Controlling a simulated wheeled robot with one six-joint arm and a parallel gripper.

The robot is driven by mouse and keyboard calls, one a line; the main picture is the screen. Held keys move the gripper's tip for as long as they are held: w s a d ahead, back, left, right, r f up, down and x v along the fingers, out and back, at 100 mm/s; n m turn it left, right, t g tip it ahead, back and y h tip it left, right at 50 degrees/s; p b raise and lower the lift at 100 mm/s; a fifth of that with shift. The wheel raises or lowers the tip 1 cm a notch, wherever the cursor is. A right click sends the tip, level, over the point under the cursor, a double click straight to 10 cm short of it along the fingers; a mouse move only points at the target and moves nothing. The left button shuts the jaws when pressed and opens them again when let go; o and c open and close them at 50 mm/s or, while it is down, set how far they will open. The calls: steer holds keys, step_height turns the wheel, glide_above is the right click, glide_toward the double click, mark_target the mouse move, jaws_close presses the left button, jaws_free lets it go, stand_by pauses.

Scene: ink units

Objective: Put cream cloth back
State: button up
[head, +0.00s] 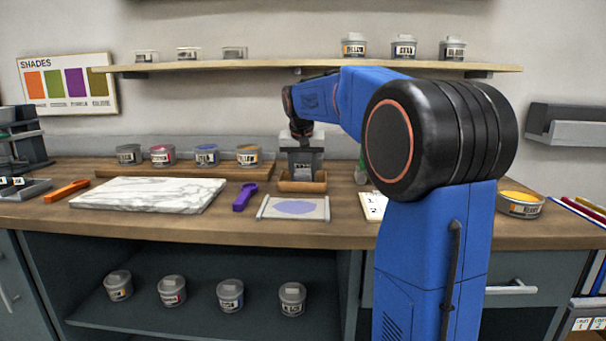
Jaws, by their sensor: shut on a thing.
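My gripper (301,160) points down over a small wooden tray (303,187) at the back middle of the counter. It is shut on a small dark thing with a pale mark, mostly hidden between the fingers. I cannot tell what this thing is, or whether it touches the tray. I see no plainly cream cloth. A flat pale sheet (264,209) with a purple patch lies in front of the tray, and I cannot tell if it is cloth.
A marble slab (150,195), an orange tool (66,190) and a purple tool (244,197) lie to the left. Several tins stand on a wooden riser (190,171) behind. A numbered card (373,205) and an open yellow tin (520,207) are to the right. A shelf (260,65) runs above.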

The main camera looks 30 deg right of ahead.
steer(key=shift+f, duration=0.15)
steer(key=o, duration=1)
steer(key=v, duration=1.2)
steer(key=shift+d, duration=0.1)
